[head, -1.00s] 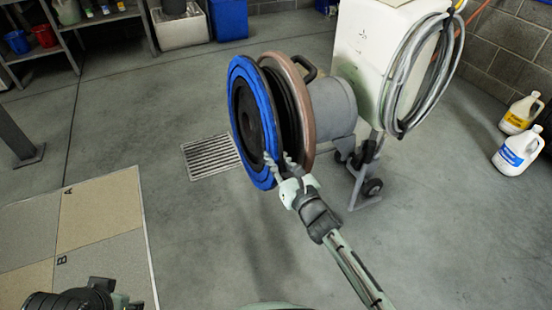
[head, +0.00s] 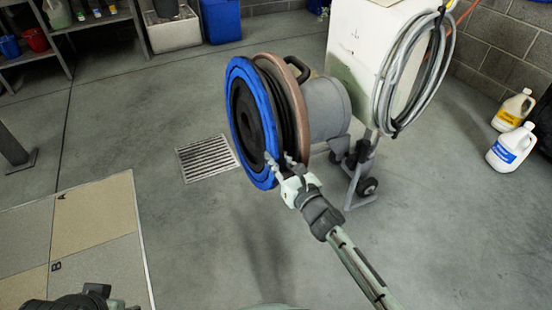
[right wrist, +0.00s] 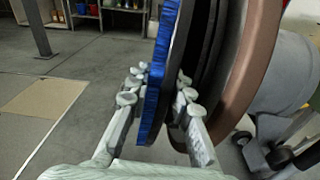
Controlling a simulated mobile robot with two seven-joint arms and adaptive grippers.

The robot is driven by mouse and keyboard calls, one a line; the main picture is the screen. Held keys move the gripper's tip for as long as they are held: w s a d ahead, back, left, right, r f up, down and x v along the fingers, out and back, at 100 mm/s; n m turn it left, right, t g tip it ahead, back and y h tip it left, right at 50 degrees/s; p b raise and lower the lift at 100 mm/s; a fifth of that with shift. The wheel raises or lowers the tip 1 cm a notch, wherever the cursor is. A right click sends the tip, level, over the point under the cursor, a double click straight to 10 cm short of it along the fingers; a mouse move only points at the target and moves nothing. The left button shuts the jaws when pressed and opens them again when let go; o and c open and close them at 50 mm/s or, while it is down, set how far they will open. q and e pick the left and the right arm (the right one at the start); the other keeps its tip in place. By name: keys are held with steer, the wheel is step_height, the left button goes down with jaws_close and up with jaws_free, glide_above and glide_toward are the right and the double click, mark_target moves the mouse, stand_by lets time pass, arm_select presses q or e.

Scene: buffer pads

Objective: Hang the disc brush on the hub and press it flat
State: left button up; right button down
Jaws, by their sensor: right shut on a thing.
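The disc brush (head: 262,170) has a blue bristle ring and a dark middle and stands upright, nearly edge-on. My right gripper (head: 280,165) is shut on its lower rim; in the right wrist view its fingers (right wrist: 158,92) lie on both sides of the blue edge. Behind the disc are dark rings and a brown ring (head: 301,120) in front of the machine's grey drum (head: 328,108). The disc hides the hub, so I cannot tell whether the two touch. At the lower left, part of my left arm shows, without its fingers.
The machine carries a pale tank (head: 358,50) with a coiled grey hose (head: 385,75) and stands on a wheeled frame (head: 362,185). Two white jugs (head: 511,150) stand at the right wall. A floor grate (head: 207,158) and tan mat (head: 95,215) lie left. Floor between is clear.

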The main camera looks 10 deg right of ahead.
mark_target(288, 154)
steer(key=shift+r, duration=0.15)
steer(key=shift+w+d, duration=0.25)
steer(key=shift+d, duration=0.45)
stand_by(0.3)
steer(key=shift+w+d, duration=0.25)
steer(key=shift+d, duration=0.35)
steer(key=shift+w+d+b, duration=0.1)
steer(key=shift+d+b, duration=0.2)
steer(key=shift+d, duration=0.05)
stand_by(0.6)
steer(key=shift+d+h, duration=0.1)
steer(key=shift+h, duration=0.2)
steer(key=shift+f+b, duration=0.45)
steer(key=shift+b, duration=0.15)
stand_by(0.3)
steer(key=c, duration=2)
jaws_free()
